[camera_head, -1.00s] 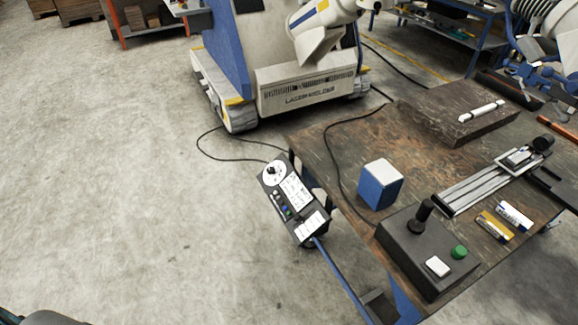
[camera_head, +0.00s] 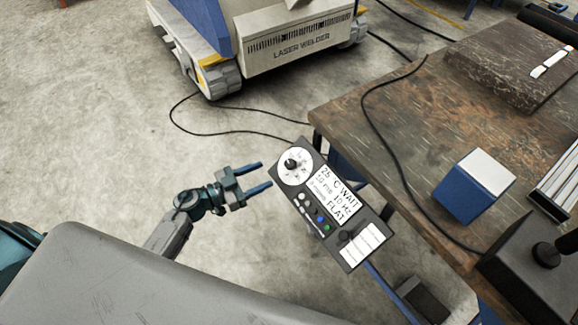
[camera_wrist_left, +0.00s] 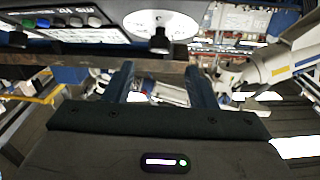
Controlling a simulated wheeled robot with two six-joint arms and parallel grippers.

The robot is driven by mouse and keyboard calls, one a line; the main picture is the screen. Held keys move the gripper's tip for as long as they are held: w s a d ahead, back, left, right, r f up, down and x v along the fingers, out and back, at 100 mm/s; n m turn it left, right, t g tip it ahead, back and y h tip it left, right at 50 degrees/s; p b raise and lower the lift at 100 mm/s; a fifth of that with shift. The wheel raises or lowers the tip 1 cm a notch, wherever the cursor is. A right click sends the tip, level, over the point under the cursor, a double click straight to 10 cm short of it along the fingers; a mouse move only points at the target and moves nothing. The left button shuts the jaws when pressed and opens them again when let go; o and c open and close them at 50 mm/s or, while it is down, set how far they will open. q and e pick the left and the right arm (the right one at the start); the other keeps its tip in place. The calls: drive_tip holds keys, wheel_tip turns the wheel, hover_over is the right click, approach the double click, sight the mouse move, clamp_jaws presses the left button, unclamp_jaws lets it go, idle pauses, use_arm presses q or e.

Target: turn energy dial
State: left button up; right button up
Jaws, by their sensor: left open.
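The energy dial is a black knob (camera_head: 291,164) on a round white scale (camera_head: 301,173) at the upper left of a tilted black control panel (camera_head: 330,205). My left gripper (camera_head: 264,176) is open and empty, just left of the dial, its two blue fingers pointing toward it. In the left wrist view, the dial's black knob (camera_wrist_left: 159,42) hangs below its white disc at the top, beyond and above the open fingers (camera_wrist_left: 160,85). I see no contact between fingers and knob. My right gripper is not in view.
A wooden workbench (camera_head: 400,120) stands right of the panel, with a blue and white box (camera_head: 474,186) on it. A black cable (camera_head: 375,150) crosses the bench. The laser welder (camera_head: 290,45) stands behind. Open floor (camera_head: 90,120) lies to the left.

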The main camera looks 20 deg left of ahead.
sight(287, 165)
use_arm(q)
drive_tip(key=x, duration=0.8)
drive_tip(key=shift+w+d+p, duration=0.25)
drive_tip(key=shift+d+p, duration=0.05)
drive_tip(key=shift+p, duration=0.1)
drive_tip(key=shift+w+d, duration=0.35)
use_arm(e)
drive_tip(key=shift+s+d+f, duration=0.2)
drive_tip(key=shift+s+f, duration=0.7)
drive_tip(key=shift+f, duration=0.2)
use_arm(q)
drive_tip(key=c, duration=1)
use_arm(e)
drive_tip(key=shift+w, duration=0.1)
